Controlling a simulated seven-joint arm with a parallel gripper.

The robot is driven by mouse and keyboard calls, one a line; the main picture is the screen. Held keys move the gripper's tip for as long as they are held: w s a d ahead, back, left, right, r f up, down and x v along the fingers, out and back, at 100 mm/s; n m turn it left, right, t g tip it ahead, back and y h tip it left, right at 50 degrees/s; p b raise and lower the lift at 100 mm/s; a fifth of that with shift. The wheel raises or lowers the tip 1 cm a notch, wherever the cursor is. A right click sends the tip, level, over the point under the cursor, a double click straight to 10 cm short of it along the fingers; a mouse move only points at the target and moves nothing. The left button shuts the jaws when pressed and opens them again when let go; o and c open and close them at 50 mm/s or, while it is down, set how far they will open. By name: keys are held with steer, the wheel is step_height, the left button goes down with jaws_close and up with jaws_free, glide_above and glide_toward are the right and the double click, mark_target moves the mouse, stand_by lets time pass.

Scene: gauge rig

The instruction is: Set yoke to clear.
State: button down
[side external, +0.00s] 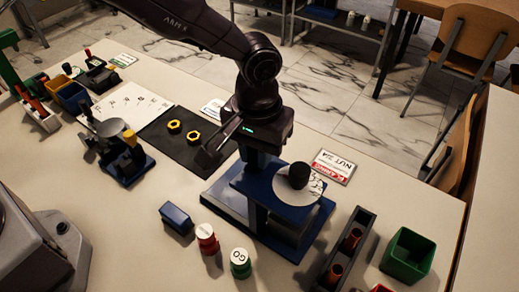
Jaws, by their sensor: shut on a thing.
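A blue gauge rig (222,197) stands on the table at the centre, with a blue upright and a pale round dial (290,192) bearing a black knob (299,175). My gripper (262,147) points down at the top of the upright and is shut on a part there, which I take to be the yoke. The fingertips and the held part are mostly hidden by the hand. A dark grey bar (222,133) sticks out to the left beside the hand. I cannot read the yoke's setting from this view.
Red (207,238) and green (240,263) gauges and a blue block (176,217) stand in front. A dark rack (349,245) and green bin (407,257) are at right. A black mat (168,148) with yellow nuts and another blue fixture (125,160) are at left.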

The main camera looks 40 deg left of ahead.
steer(key=a, duration=0.9)
steer(key=shift+a, duration=0.35)
steer(key=c, duration=1.1)
jaws_free()
steer(key=shift+o, duration=0.2)
steer(key=shift+d, duration=0.1)
step_height(320, 180, up, 13)
